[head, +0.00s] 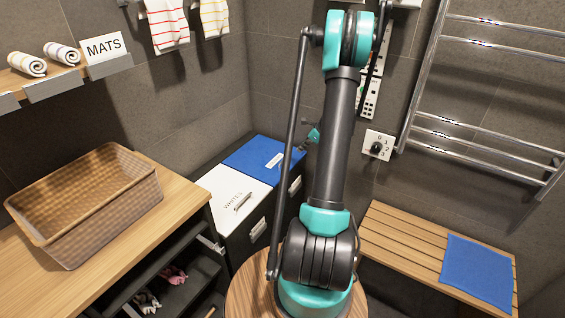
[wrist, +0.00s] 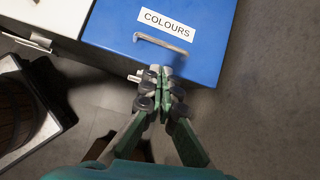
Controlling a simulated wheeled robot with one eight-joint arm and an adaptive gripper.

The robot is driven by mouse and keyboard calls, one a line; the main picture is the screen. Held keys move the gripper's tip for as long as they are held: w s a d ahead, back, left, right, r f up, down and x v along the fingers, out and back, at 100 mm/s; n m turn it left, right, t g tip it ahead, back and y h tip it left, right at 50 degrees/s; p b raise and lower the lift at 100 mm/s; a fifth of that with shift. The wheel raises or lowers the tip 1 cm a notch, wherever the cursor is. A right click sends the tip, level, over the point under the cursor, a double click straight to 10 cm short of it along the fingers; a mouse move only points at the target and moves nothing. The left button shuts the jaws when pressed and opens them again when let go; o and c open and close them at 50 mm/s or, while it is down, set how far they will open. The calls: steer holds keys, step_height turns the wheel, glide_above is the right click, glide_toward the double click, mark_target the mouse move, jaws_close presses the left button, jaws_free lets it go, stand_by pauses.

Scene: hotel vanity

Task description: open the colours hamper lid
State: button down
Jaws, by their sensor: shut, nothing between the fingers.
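The colours hamper has a blue lid (wrist: 205,50) with a "COLOURS" label and a metal handle (wrist: 161,42). The lid lies flat and closed. In the head view the blue lid (head: 262,158) is at the back, behind the whites hamper and partly beside my arm. My gripper (wrist: 160,72) is shut and empty. In the wrist view its tips show near the lid's front edge, just below the handle; I cannot tell whether they touch the lid. In the head view my gripper (head: 312,135) is small and partly hidden behind my arm.
The whites hamper's white lid (head: 233,196) adjoins the blue one. A wicker basket (head: 90,205) stands on the wooden counter at left, above open drawers (head: 175,280). A slatted bench (head: 405,240) with a blue mat (head: 478,272) and a towel rail (head: 490,130) are at right.

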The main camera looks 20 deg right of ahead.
step_height(320, 180, down, 2)
steer(key=w+d+f+m, duration=0.1)
steer(key=m, duration=0.1)
glide_toward(286, 163)
steer(key=x, duration=0.5)
steer(key=shift+d+f, duration=0.1)
steer(key=shift+f, duration=0.05)
steer(key=shift+w+r, duration=0.15)
steer(key=shift+r, duration=0.45)
steer(key=r, duration=0.2)
steer(key=w+a+r+g+h, duration=0.1)
steer(key=r, duration=0.2)
steer(key=r+g, duration=0.1)
steer(key=r, duration=0.2)
steer(key=shift+w+a+h, duration=0.4)
steer(key=w+a+r+g+h, duration=0.3)
steer(key=w+a+r+g, duration=0.1)
steer(key=w+a+r, duration=0.9)
steer(key=w+r, duration=0.4)
steer(key=shift+a+r, duration=0.25)
steer(key=shift+r, duration=0.15)
steer(key=shift+w+r, duration=0.1)
steer(key=shift+w, duration=0.05)
